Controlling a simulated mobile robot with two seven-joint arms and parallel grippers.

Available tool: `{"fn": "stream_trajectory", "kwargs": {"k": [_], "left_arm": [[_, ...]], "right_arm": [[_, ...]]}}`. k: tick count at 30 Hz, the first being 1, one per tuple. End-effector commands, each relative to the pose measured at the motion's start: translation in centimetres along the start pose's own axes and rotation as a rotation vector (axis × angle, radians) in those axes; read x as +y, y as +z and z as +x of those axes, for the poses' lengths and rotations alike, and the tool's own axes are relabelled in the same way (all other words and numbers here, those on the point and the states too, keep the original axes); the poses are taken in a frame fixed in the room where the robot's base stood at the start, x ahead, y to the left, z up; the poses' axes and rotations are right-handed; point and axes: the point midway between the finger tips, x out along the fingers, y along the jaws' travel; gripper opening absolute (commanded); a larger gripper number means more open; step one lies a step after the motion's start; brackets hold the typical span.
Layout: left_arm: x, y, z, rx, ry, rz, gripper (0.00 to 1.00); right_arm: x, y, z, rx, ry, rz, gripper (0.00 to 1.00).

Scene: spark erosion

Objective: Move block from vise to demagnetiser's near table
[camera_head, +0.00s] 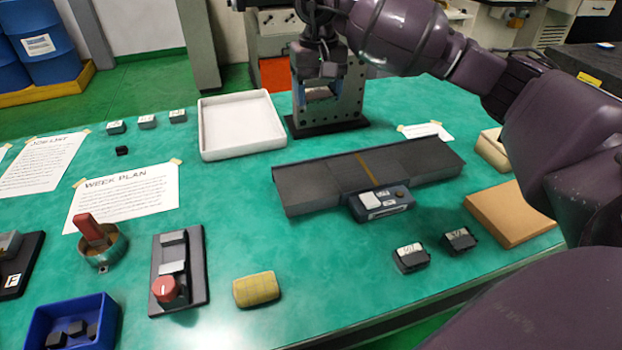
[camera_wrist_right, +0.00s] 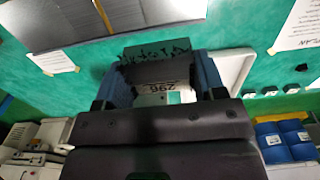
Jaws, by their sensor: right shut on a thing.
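The vise appears to be the grey upright fixture with holes (camera_head: 350,103) on a dark base, at the back centre of the table in the head view. My right gripper (camera_head: 319,76) is at its upper part, pointing down, shut on the block (camera_head: 319,94). In the right wrist view, the block (camera_wrist_right: 160,88) shows between the blue-padded fingers, marked "296". I cannot tell whether it still touches the vise. The demagnetiser (camera_head: 325,184) is a long dark bed with a tan stripe and a control box in front. Its top is bare. My left gripper is not in view.
A white tray (camera_head: 242,142) stands left of the vise. A cardboard-coloured pad (camera_head: 508,214) lies right of the demagnetiser; two small dark blocks (camera_head: 411,257) lie in front. A yellow sponge-like block (camera_head: 256,290) is at the near edge. The table between tray and demagnetiser is clear.

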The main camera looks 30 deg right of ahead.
Motion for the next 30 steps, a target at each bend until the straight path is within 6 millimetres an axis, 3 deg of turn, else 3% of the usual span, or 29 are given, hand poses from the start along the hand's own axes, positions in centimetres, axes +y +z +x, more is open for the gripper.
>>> {"fn": "stream_trajectory", "kwargs": {"k": [4, 8, 24, 30], "left_arm": [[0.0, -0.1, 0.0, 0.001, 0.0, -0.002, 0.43], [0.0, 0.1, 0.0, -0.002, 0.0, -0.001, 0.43], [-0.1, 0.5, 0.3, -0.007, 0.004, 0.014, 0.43], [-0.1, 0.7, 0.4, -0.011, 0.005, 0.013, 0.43]], "right_arm": [[0.1, 0.0, 0.0, 0.0, 0.002, 0.003, 0.22], [0.1, 0.0, 1.4, -0.006, 0.006, 0.006, 0.22], [0.2, 0.1, 12.5, -0.008, 0.005, 0.008, 0.22], [0.2, 0.1, 15.1, -0.003, 0.005, 0.008, 0.22]]}}
